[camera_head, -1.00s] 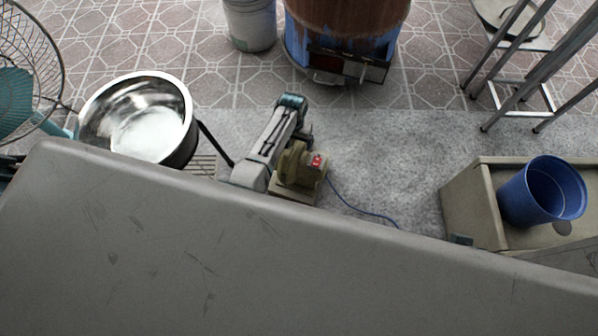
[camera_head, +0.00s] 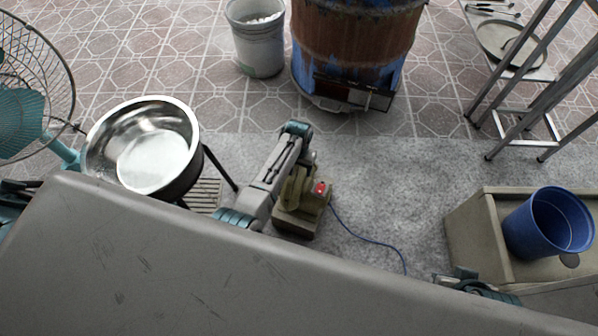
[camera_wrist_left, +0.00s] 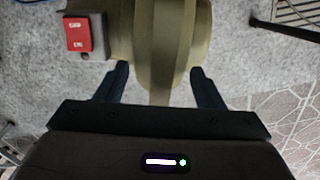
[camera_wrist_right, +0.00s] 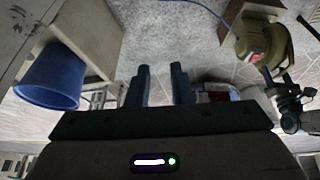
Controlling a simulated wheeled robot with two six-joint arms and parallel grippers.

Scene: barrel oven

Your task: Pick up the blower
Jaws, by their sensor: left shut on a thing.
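The blower (camera_head: 296,220) is an olive-green machine with a red switch and a thin blue cord. It stands upright on the grey floor mat in the middle of the head view, beyond my body's edge. In the left wrist view its rounded housing (camera_wrist_left: 172,35) fills the space between the fingers. My left gripper (camera_wrist_left: 158,75) is shut on this housing, one finger on each side. In the head view my left arm partly hides it. My right gripper (camera_wrist_right: 160,68) is empty, with a narrow gap between its fingers. The blower (camera_wrist_right: 262,45) also shows at upper right in the right wrist view.
A steel pot (camera_head: 140,150) on a stand is left of the blower. The barrel oven (camera_head: 350,45) and a white bucket (camera_head: 258,45) stand behind. A blue bin (camera_head: 545,225) rests on a beige cabinet (camera_head: 475,235) at right. A metal rack (camera_head: 530,65) stands behind it.

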